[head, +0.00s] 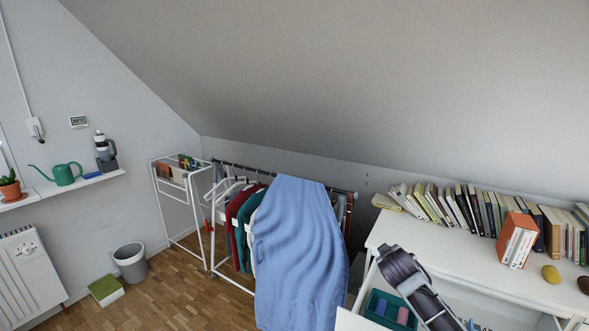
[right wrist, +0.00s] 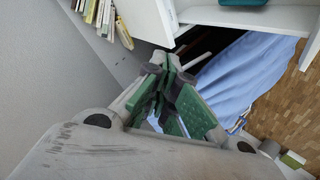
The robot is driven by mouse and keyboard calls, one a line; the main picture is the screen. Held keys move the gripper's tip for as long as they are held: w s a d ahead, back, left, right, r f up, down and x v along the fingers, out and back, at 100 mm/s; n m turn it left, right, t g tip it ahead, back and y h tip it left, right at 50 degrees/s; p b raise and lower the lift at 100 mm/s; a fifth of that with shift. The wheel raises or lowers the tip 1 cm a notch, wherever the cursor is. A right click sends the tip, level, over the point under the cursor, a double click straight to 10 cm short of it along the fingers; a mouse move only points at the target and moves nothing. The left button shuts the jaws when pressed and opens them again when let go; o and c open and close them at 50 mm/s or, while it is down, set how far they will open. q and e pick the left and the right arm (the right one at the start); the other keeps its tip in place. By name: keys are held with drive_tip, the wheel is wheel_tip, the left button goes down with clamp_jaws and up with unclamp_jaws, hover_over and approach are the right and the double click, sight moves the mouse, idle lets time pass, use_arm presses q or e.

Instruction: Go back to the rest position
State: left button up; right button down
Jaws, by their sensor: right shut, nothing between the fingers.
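My right gripper (right wrist: 172,80) shows in the right wrist view with its green-padded fingers together and nothing between them. It is in the air, apart from the white furniture. In the head view part of my right arm reaches up from the lower right edge, in front of the white dresser (head: 480,259); I cannot make out the fingertips there. An open white drawer (head: 352,322) sits below the dresser top, with a teal bin (head: 372,301) holding rolled items in it. My arm hides part of the drawer. My left gripper is not in view.
A clothes rack (head: 208,240) with a blue cloth (head: 297,250) stands left of the dresser. Books (head: 470,208) and an orange-red box (head: 515,240) are on the dresser. A sloped ceiling hangs over it. A grey bin (head: 130,265) stands on the open floor at left.

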drive_tip(key=s+a+f+m+g+y+b, duration=0.1)
drive_tip(key=s+a+f+b, duration=0.15)
drive_tip(key=s+f, duration=0.4)
drive_tip(key=s+a+f+g+y+b, duration=0.1)
drive_tip(key=s+a+f+g+b, duration=0.15)
drive_tip(key=f, duration=0.75)
drive_tip(key=s+a+f+m+y+b, duration=0.1)
drive_tip(key=s+a+f+b, duration=0.15)
drive_tip(key=s+f, duration=0.45)
use_arm(q)
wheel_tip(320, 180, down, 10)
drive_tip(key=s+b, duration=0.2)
drive_tip(key=b, duration=0.4)
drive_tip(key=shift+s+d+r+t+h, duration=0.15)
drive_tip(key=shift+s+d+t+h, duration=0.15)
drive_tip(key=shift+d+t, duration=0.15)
use_arm(e)
drive_tip(key=s+a+f+g, duration=0.2)
drive_tip(key=s+f+g, duration=0.1)
drive_tip(key=s+f, duration=0.9)
drive_tip(key=s+a+f+m+g+y, duration=0.1)
drive_tip(key=s+a+f+g, duration=0.1)
drive_tip(key=s+f, duration=1.1)
wheel_tip(320, 180, down, 4)
drive_tip(key=shift+r+g+y, duration=0.2)
drive_tip(key=shift+g+y, duration=0.1)
drive_tip(key=shift+g, duration=0.15)
